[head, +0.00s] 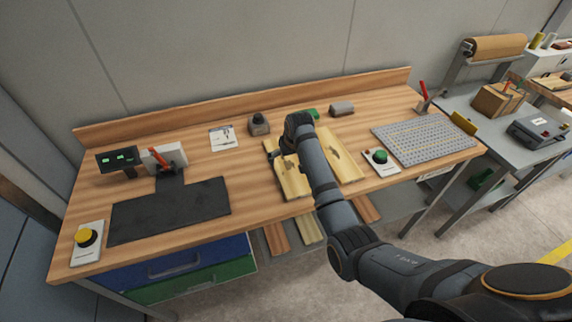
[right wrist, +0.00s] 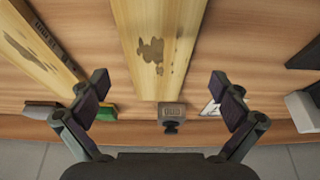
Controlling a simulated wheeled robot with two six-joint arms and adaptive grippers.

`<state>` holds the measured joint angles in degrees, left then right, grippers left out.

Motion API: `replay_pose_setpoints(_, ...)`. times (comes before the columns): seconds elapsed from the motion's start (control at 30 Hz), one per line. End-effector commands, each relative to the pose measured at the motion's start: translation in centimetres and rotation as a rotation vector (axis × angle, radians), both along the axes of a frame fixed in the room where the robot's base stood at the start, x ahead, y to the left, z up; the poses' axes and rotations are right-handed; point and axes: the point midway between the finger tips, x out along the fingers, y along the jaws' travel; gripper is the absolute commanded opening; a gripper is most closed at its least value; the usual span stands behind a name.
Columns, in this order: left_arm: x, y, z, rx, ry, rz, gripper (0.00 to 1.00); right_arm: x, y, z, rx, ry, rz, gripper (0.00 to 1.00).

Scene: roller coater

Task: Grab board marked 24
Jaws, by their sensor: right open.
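Two pale wooden boards lie side by side on the workbench. The left board (head: 292,182) is partly covered by my right arm in the head view. In the right wrist view it is the middle board (right wrist: 157,45), with brown stains on its face. The other board (head: 347,166) lies to its right and shows at the left in the wrist view (right wrist: 30,45), with a dark marking. I cannot read a number 24 on either. My right gripper (right wrist: 157,103) is open and empty, its fingers apart on either side of the stained board's end. My left gripper is not in view.
A grey block with a knob (head: 259,124) stands behind the boards. A green-button box (head: 380,158) and a perforated grey plate (head: 425,142) lie to the right. A black mat (head: 170,210) lies left. More boards (head: 276,238) sit below the bench top.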

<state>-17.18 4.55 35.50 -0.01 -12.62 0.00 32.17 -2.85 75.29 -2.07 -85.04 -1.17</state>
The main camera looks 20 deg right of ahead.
Motion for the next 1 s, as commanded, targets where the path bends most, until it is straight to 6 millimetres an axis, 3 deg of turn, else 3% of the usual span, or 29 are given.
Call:
replay_pose_setpoints(0.17, 0.0, 0.0, 0.3, 0.000, -0.001, 0.000, 0.40, 0.2, -0.1, -0.4, 0.000, 0.000, 0.000, 1.00)
replay_pose_setpoints(0.33, 0.0, 0.0, 1.5, 0.000, -0.001, 0.000, 0.40, 1.2, -0.3, -2.7, -0.001, 0.004, 0.000, 1.00)
replay_pose_setpoints(0.5, 0.0, 0.0, 1.3, 0.000, -0.001, 0.000, 0.40, 2.0, -0.3, -4.7, 0.000, 0.000, 0.000, 1.00)
replay_pose_setpoints(0.73, 0.1, 0.0, 1.3, 0.000, -0.001, 0.000, 0.40, 2.1, -0.3, -4.9, 0.000, -0.002, 0.000, 1.00)
replay_pose_setpoints(1.0, 0.0, 0.0, 1.3, 0.000, -0.001, 0.000, 0.40, 2.1, -0.2, -4.9, 0.000, -0.001, 0.000, 0.66)
